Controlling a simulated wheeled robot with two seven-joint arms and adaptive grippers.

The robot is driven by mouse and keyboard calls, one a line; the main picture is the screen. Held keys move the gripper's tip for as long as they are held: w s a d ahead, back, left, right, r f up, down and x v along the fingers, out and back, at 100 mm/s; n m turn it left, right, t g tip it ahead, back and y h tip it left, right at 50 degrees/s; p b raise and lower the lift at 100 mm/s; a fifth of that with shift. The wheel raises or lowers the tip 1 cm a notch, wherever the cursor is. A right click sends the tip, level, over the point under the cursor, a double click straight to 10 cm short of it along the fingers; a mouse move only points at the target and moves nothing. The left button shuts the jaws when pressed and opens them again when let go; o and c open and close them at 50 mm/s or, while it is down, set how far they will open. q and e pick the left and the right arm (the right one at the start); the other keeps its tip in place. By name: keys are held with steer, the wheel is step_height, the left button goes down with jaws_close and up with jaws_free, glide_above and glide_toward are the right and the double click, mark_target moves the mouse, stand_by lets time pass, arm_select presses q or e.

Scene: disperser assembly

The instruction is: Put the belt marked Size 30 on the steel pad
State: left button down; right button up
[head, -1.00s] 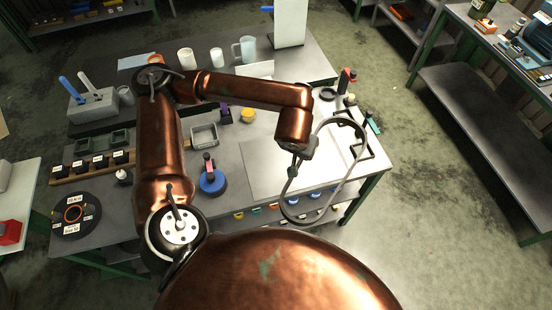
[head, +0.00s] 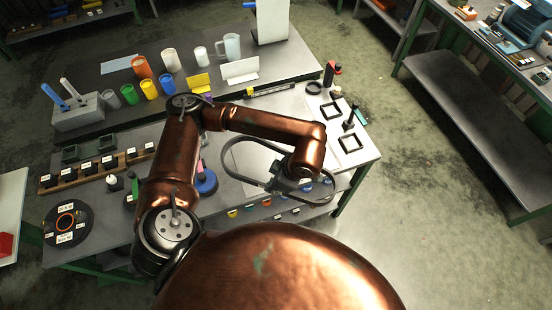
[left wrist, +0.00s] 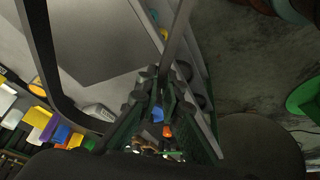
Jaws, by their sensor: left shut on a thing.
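A dark grey belt (head: 228,170) forms a large open loop in the head view; its size mark cannot be read. My left gripper (head: 290,184) is shut on the loop's right part, near the table's front edge. The steel pad (head: 252,163) is a flat, light grey plate on the table, partly behind the belt and my arm. The loop spreads left over the pad, apparently held above it. In the left wrist view the belt (left wrist: 46,62) passes the pad (left wrist: 100,45) and runs into the left gripper (left wrist: 158,98). My right gripper does not show.
A blue round base (head: 206,183) stands left of the pad. Black square frames (head: 349,143) and upright black parts stand to its right. Cups (head: 150,88), a yellow card holder and a white holder line the back. A black labelled disc (head: 66,222) lies far left.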

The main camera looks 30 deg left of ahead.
arm_select(q)
steer(key=w+a+f+p, duration=0.1)
steer(key=w+a+f, duration=0.7)
steer(key=shift+w+a, duration=0.3)
steer(key=shift+w+a+f, duration=0.2)
steer(key=shift+f, duration=0.2)
steer(key=shift+w+a+f, duration=0.15)
steer(key=shift+f, duration=0.2)
step_height(320, 180, down, 3)
steer(key=shift+w+a+f+p, duration=0.1)
steer(key=shift+p, duration=0.5)
steer(key=c, duration=2.1)
jaws_free()
steer(key=b+v, duration=0.1)
steer(key=v, duration=1.1)
steer(key=shift+b, duration=0.3)
